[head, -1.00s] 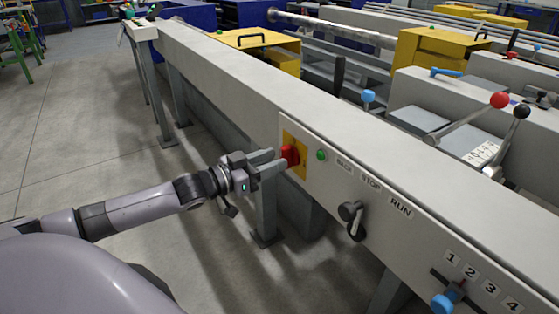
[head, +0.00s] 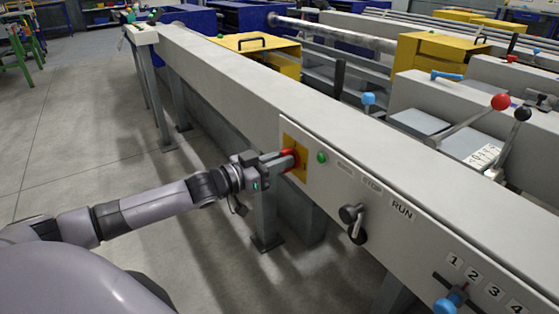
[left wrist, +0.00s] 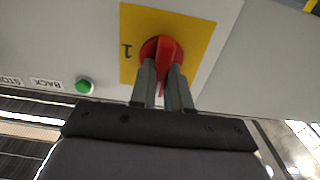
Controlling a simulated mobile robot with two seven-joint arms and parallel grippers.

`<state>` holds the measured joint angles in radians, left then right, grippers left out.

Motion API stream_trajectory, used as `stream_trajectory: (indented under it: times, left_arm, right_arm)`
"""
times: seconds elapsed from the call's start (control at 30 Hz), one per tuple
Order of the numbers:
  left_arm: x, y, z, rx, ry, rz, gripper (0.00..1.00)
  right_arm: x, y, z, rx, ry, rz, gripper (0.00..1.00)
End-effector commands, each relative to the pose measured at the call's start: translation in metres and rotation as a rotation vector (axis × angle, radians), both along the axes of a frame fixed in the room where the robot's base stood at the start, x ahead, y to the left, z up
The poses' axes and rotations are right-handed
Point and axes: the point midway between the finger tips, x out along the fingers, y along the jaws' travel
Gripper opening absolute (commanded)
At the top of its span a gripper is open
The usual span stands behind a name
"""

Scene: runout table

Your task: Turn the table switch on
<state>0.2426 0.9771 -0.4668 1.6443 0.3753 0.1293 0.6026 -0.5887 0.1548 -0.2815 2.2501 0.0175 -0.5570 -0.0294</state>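The table switch (head: 288,159) is a red rotary knob with a raised grip bar on a yellow plate (head: 298,143), on the front face of the long grey table. In the left wrist view the knob (left wrist: 169,47) shows large. Its bar stands roughly upright in that picture, and a mark "1" shows on the plate to its left. My left gripper (head: 284,160) is at the knob. In the left wrist view its two fingers (left wrist: 162,80) lie one on each side of the red bar, close against it, and look shut on it. My right gripper is not in view.
A green button (head: 321,157) sits just right of the plate. A black lever (head: 352,218) by the BACK, STOP and RUN labels and a blue-knobbed selector (head: 449,300) are farther right.

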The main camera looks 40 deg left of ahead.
Motion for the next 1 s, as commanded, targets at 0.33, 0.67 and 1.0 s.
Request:
stream_trajectory:
  times: [0.33, 0.67, 1.0]
  left_arm:
    - [0.0, -0.001, 0.002, 0.034, -0.016, 0.0, 0.0]
    - [0.0, -0.003, 0.004, 0.231, -0.099, 0.001, 0.0]
    - [-0.001, -0.005, 0.002, 0.529, -0.223, 0.002, 0.0]
  right_arm:
    - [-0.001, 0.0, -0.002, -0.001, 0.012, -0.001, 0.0]
    - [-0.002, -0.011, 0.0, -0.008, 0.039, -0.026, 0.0]
    - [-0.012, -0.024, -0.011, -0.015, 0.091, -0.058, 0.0]
